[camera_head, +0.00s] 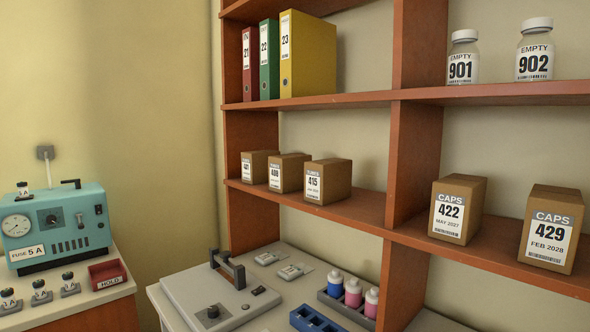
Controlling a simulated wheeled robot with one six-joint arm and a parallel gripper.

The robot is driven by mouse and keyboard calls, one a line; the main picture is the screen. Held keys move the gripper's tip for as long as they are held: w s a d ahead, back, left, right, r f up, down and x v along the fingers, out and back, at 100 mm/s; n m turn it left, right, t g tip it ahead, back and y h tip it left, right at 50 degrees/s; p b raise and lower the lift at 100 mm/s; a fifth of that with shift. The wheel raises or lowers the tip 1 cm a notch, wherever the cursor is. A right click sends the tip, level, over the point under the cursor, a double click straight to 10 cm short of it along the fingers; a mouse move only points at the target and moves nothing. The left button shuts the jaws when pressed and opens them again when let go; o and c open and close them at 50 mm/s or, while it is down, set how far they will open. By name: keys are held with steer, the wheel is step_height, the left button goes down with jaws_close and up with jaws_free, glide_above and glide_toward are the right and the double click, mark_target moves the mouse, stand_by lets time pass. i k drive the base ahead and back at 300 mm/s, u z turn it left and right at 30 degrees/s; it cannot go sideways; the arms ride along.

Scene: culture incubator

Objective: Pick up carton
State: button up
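Several brown cartons stand upright on the middle shelf (345,209). In the left bay are three smaller ones: carton 401 or similar (259,160), a carton that seems to read 408 (290,168) and carton 415 (334,181). In the right bay are two larger ones, CAPS 422 (468,195) and CAPS 429 (562,213), dated May 2027 and Feb 2028. They have white labels facing me and stand apart from each other on the right. My gripper is not in view.
Red, green and yellow binders (310,55) and EMPTY bottles 901 (463,57) and 902 (535,50) stand on the upper shelf. An upright divider (412,160) separates the bays. Below are a grey device (215,295), bottles and a blue rack (315,319). A teal device (55,227) stands left.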

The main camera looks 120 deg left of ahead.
mark_target(254, 163)
steer(key=k, duration=0.85)
steer(key=u, duration=3.4)
steer(key=i, duration=0.5)
steer(key=z, duration=1.45)
steer(key=k, duration=0.9)
steer(key=u, duration=1.3)
